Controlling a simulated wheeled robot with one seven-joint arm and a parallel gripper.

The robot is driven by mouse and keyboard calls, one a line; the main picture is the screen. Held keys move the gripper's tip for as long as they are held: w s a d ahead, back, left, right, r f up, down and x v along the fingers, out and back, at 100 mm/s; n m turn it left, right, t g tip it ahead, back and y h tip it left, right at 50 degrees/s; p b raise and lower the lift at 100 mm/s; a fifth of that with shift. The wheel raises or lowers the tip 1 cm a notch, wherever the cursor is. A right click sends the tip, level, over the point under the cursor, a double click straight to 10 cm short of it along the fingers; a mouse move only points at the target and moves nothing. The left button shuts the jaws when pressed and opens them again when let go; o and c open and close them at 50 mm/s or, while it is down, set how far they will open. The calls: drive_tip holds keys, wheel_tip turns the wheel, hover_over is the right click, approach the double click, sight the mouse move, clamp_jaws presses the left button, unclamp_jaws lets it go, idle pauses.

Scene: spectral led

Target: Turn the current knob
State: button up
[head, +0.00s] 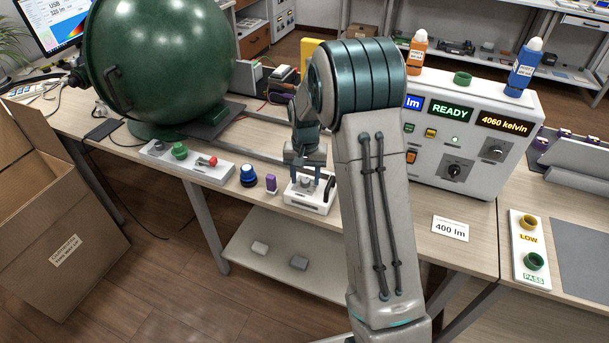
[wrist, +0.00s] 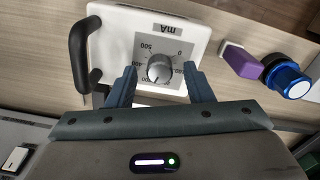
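The current knob (wrist: 159,69) is a round grey dial on a dark square plate, with numbers around it and an "mA" label. It sits on a white box (wrist: 108,35) with a black handle (wrist: 80,52). In the head view the white box (head: 318,207) stands near the bench's front edge. My gripper (wrist: 160,70) points down at the dial, its two blue-grey fingers on either side of the knob with gaps between. It is open and holds nothing. In the head view my gripper (head: 306,168) is just above the box; my arm hides part of the scene.
A purple block (head: 271,183) and a blue-capped knob (head: 248,175) stand left of the box. A white panel with several coloured knobs (head: 190,163) lies farther left.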

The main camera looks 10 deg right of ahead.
sight(305, 179)
wheel_tip(305, 179, up, 14)
idle(0.6)
drive_tip(key=shift+f, duration=0.1)
idle(1.4)
drive_tip(key=s+r+n+t, duration=0.2)
drive_tip(key=s+r+n, duration=0.1)
drive_tip(key=s, duration=2.5)
drive_tip(key=shift+a+t+p, duration=0.35)
drive_tip(key=shift+t+p, duration=0.05)
drive_tip(key=shift+p, duration=0.05)
